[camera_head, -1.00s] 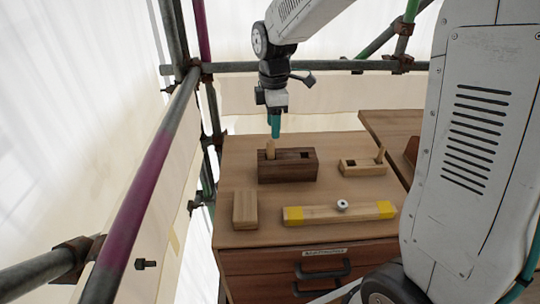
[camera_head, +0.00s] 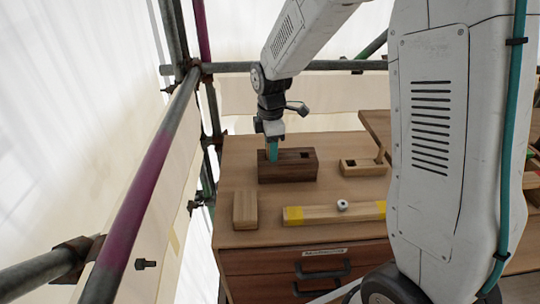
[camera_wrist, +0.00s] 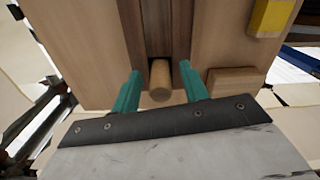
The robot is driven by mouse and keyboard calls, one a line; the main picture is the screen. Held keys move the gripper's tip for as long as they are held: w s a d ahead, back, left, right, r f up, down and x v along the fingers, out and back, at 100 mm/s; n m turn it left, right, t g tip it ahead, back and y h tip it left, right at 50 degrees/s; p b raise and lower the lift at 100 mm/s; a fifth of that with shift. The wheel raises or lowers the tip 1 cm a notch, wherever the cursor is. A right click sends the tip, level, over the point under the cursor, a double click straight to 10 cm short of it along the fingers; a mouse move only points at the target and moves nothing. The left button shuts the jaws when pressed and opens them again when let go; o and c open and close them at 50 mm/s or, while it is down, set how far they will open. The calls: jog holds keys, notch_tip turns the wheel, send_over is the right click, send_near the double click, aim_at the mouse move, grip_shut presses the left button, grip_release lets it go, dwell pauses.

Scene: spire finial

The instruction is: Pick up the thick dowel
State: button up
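The thick dowel is a pale wooden round peg; in the wrist view (camera_wrist: 160,80) its end shows between my fingers. It stands in the dark wooden block (camera_head: 298,171), toward the block's left end. In the head view my fingers hide most of the dowel. My gripper (camera_head: 272,154) points down over the left part of the block, with its teal fingertips at about the block's top. In the wrist view my gripper (camera_wrist: 160,86) is open, with one finger on each side of the dowel and a visible gap on both sides.
A plain light block (camera_head: 245,209) and a yellow-ended beam (camera_head: 330,213) with a small metal piece lie in front. Scaffold poles (camera_head: 150,180) run along the left. The bench (camera_head: 225,170) has drawers below.

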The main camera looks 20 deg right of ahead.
grip_shut()
jog(key=shift+r, duration=0.15)
notch_tip(320, 180, up, 18)
dwell(0.4)
